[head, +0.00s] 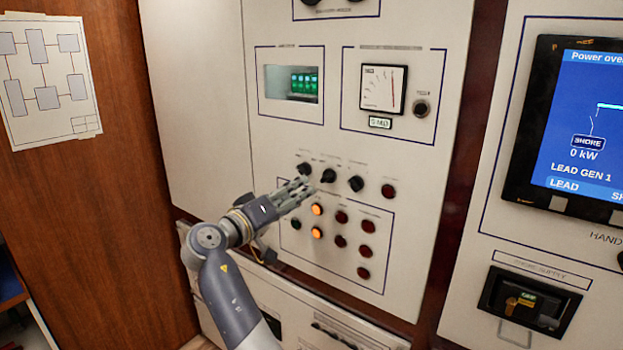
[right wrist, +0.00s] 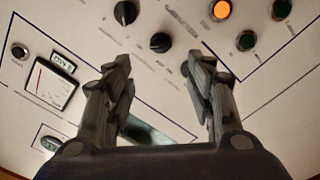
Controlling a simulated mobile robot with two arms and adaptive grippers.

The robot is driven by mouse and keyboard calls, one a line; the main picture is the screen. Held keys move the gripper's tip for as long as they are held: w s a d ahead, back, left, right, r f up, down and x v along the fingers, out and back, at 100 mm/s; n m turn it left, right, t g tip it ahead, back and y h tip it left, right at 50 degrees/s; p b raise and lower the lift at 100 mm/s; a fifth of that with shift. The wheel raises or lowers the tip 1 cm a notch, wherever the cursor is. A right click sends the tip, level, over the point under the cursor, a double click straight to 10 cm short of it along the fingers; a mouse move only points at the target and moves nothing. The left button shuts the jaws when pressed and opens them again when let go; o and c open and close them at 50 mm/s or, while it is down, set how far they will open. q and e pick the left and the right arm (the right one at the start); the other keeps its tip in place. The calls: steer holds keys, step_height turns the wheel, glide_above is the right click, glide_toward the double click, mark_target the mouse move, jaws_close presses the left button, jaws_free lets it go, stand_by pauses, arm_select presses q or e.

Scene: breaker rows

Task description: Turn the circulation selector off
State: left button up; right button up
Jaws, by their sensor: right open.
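A row of black rotary knobs runs across the middle of the panel in the head view: a left knob (head: 304,168), a middle knob (head: 328,175) and a right knob (head: 356,183). Their labels are too small to read, so I cannot tell which is the circulation selector. My right gripper (head: 300,190) is just below and left of the row. In the right wrist view my right gripper (right wrist: 163,78) is open and empty, with one black knob (right wrist: 160,42) beyond the gap between its fingers and another (right wrist: 125,12) farther up. My left gripper is not in view.
Lit orange lamps (head: 317,209) and dark red buttons (head: 367,226) sit below the knobs. Above are a green display (head: 304,83) and a dial meter (head: 382,88). A blue screen (head: 590,125) and a shore supply breaker (head: 527,302) are on the right panel.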

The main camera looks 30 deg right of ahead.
mark_target(324, 178)
steer(key=shift+p+x, duration=2.6)
steer(key=shift+x, duration=2.9)
steer(key=shift+c, duration=0.5)
steer(key=c, duration=1)
